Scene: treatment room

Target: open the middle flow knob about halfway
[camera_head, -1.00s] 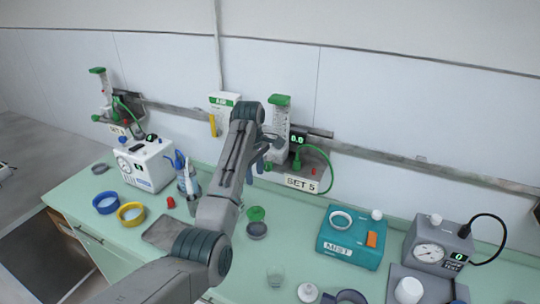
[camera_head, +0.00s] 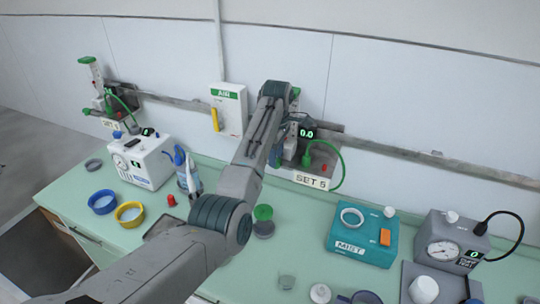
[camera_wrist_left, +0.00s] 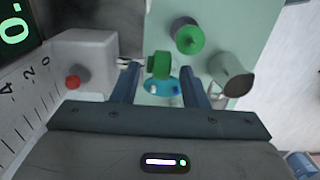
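The middle flowmeter, mostly hidden behind my left arm in the head view, has a display (camera_head: 306,132) reading 0.0 and a card (camera_head: 311,181) reading SET 5. In the left wrist view its green flow knob (camera_wrist_left: 160,65) sticks out sideways from a pale block (camera_wrist_left: 85,58). My left gripper (camera_wrist_left: 161,75) is open, with one finger on each side of the knob and visible gaps to both. Its fingers are hidden in the head view. Part of the printed scale (camera_wrist_left: 28,105) shows at left. My right gripper is not in view.
A green hose (camera_head: 340,165) loops beside the flowmeter. A white AIR box (camera_head: 228,108) hangs to its left, another flowmeter (camera_head: 95,85) further left. Below, the counter holds a green-topped jar (camera_head: 263,213), a teal MIST unit (camera_head: 362,238) and a grey gauge unit (camera_head: 450,240).

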